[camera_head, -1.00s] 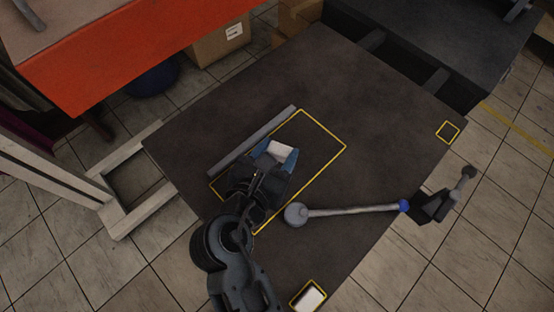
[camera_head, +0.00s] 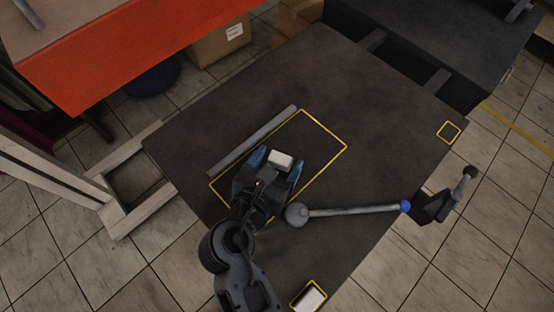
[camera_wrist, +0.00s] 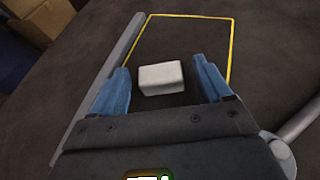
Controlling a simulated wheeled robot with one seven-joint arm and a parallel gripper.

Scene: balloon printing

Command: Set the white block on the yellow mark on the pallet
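The white block (camera_head: 280,160) lies on the dark pallet top (camera_head: 360,85), inside the large yellow rectangle mark (camera_head: 329,128). In the wrist view the block (camera_wrist: 161,78) sits between my two blue fingertips, with a gap on each side. It looks flat on the surface. My gripper (camera_head: 277,165) is open, with its fingers spread left and right of the block and nothing held. The gripper covers the near part of the yellow rectangle in the head view.
A grey bar (camera_head: 252,141) lies along the rectangle's left side. A grey rod with a ball end (camera_head: 297,214) lies to the right of my gripper. Small yellow squares mark the right corner (camera_head: 448,132) and the near edge, where another white block (camera_head: 309,298) sits.

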